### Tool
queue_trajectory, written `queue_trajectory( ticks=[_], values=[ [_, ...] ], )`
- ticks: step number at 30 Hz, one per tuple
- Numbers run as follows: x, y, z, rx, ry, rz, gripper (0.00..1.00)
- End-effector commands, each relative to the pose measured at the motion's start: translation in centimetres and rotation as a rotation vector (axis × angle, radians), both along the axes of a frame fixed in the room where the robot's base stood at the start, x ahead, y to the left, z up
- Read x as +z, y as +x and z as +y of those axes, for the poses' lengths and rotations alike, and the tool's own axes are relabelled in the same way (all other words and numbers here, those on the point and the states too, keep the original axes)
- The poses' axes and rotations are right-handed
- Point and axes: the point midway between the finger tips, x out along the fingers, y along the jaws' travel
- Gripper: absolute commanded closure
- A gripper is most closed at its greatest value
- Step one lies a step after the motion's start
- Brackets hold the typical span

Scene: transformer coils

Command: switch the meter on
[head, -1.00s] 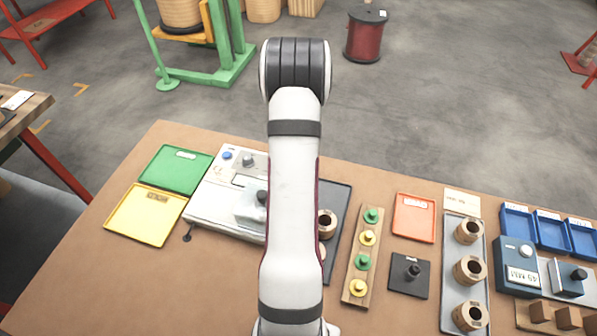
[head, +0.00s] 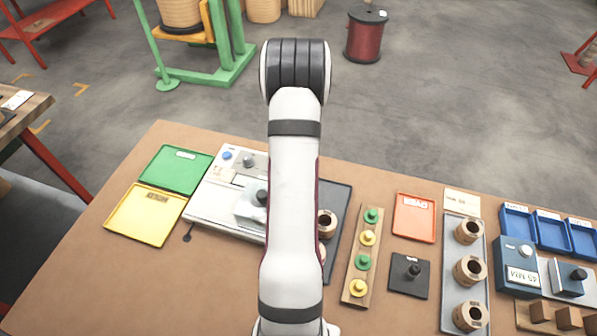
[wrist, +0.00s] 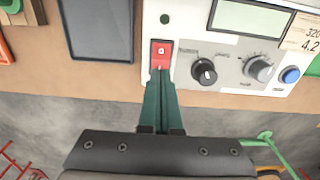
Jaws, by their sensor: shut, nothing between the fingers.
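The meter (head: 200,206) is a white box on the left half of the bench, partly hidden by my arm in the head view. In the wrist view its front panel (wrist: 185,82) shows a red rocker switch (wrist: 160,52), two knobs (wrist: 204,72), a blue button (wrist: 291,76) and a pale display (wrist: 250,20) with no readable digits. My gripper (wrist: 160,74) is shut and empty, its green fingers together at the lower edge of the red switch. I cannot tell whether they touch it. My arm hides the gripper in the head view.
A dark tray (wrist: 98,28) lies beside the meter. Green (head: 175,168) and yellow (head: 145,214) trays lie left of it. A peg board (head: 352,272), a red tray (head: 414,218) and a tray of wooden coils (head: 451,300) stand to the right. Bare bench shows at the front left.

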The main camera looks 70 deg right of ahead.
Motion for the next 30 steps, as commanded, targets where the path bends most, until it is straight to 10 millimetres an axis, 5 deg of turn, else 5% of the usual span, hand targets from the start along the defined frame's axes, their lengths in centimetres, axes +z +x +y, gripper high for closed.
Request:
queue_trajectory(
  ticks=[30],
  values=[
    [-1.4, 0.0, 0.0, 0.000, 0.000, 0.000, 1.00]
  ],
)
